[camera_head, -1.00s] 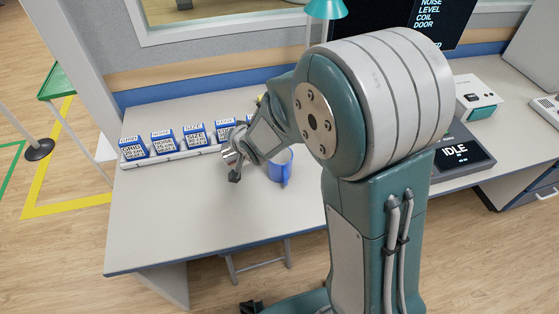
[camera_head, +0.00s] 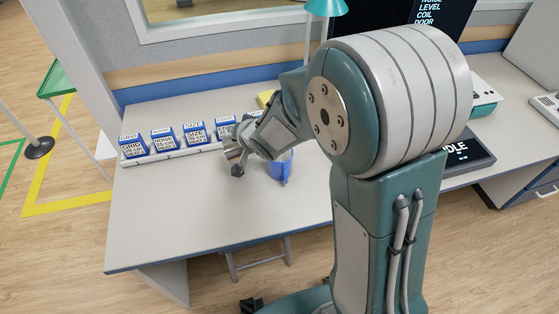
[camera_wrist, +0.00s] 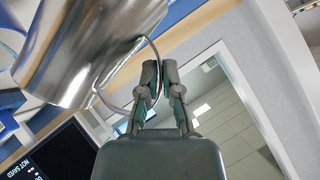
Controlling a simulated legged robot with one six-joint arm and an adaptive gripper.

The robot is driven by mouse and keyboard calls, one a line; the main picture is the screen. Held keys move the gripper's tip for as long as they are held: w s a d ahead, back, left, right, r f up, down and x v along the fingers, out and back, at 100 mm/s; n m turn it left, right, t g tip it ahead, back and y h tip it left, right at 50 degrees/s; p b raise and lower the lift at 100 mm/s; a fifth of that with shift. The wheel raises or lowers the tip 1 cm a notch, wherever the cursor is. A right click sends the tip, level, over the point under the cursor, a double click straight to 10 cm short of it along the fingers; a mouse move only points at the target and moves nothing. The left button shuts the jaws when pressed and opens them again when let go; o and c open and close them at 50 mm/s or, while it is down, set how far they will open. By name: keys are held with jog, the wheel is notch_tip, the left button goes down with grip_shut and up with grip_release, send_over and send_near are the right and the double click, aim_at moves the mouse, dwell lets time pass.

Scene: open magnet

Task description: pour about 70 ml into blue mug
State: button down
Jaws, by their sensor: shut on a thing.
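The blue mug (camera_head: 282,170) stands upright on the desk, partly hidden behind my arm in the head view. My gripper (camera_wrist: 160,78) is shut on the thin handle of a shiny metal jug (camera_wrist: 95,45), whose body fills the upper left of the wrist view. In the head view the jug (camera_head: 233,154) shows only as a small metallic patch at the end of my arm, left of the mug. The jug looks tilted in the wrist view. Its opening and contents cannot be made out, and the mug's inside is hidden.
Several blue-and-white labelled boxes (camera_head: 163,138) stand in a row on a white tray (camera_head: 175,155) along the back of the desk (camera_head: 185,210). A yellow thing (camera_head: 265,98) lies behind my arm. A console (camera_head: 457,152) is at the right. The desk's front left is clear.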

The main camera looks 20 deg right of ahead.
aim_at(224, 140)
jog(key=shift+d+r, duration=0.1)
jog(key=shift+d, duration=0.15)
jog(key=shift+d+r+p, duration=0.15)
jog(key=shift+d+p, duration=0.15)
jog(key=shift+p, duration=0.05)
jog(key=shift+s+d+r+m+y+p, duration=0.1)
jog(key=shift+d+r+m+y+p, duration=0.25)
jog(key=shift+d, duration=0.35)
jog(key=shift+d+r+m+t+y+p, duration=0.1)
jog(key=shift+r+m+t+y+p, duration=0.05)
jog(key=shift+m+t+y+p, duration=0.15)
dwell(0.7)
jog(key=shift+n+g+h, duration=0.4)
jog(key=shift+n+h, duration=0.35)
jog(key=shift+h, duration=0.1)
jog(key=a, duration=0.1)
jog(key=a+f, duration=0.2)
jog(key=a, duration=0.1)
jog(key=shift+a+f+n+g+h+b, duration=0.15)
jog(key=shift+a+f+n+h+b, duration=0.15)
jog(key=shift+a+f+h+b, duration=0.25)
jog(key=shift+a+f+n+g+h+b, duration=0.25)
jog(key=shift+f+h, duration=0.2)
jog(key=shift+f, duration=0.25)
jog(key=shift+a+f+n+h+b, duration=0.15)
jog(key=shift+a+n+h+b, duration=0.3)
jog(key=shift+h+b, duration=0.25)
